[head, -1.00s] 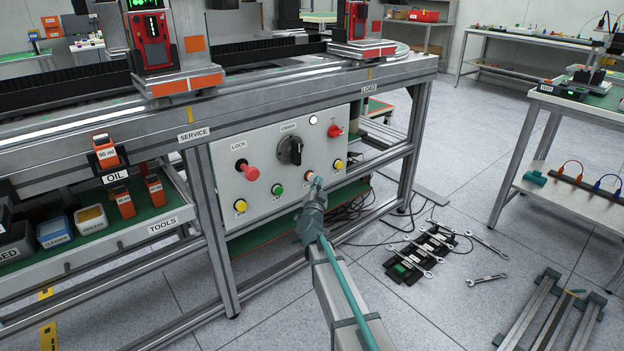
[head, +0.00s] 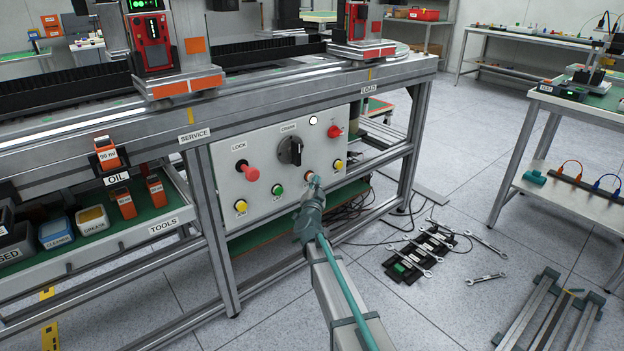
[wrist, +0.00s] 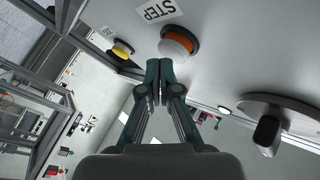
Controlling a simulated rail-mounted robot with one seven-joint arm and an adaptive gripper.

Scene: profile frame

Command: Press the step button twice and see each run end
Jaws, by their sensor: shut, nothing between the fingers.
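The step button (wrist: 177,44), a pale cap in an orange ring, sits beside the STEP label (wrist: 160,10) in the wrist view. In the head view the button (head: 309,176) is low on the pale control panel (head: 226,160), partly covered by my gripper (head: 316,181). My gripper is shut and empty, its tips right at the button. In the wrist view the closed fingertips (wrist: 154,66) overlap the button's edge; I cannot tell whether they touch it or whether the cap is pressed in. A white lamp (head: 313,120) at the panel's top looks lit.
The panel also carries a red lock knob (head: 250,172), a black rotary switch (head: 290,150), a red switch (head: 335,131), a green button (head: 277,190) and yellow buttons (head: 338,165). Wrenches on a black rack (head: 420,250) lie on the floor at right. Cables trail nearby.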

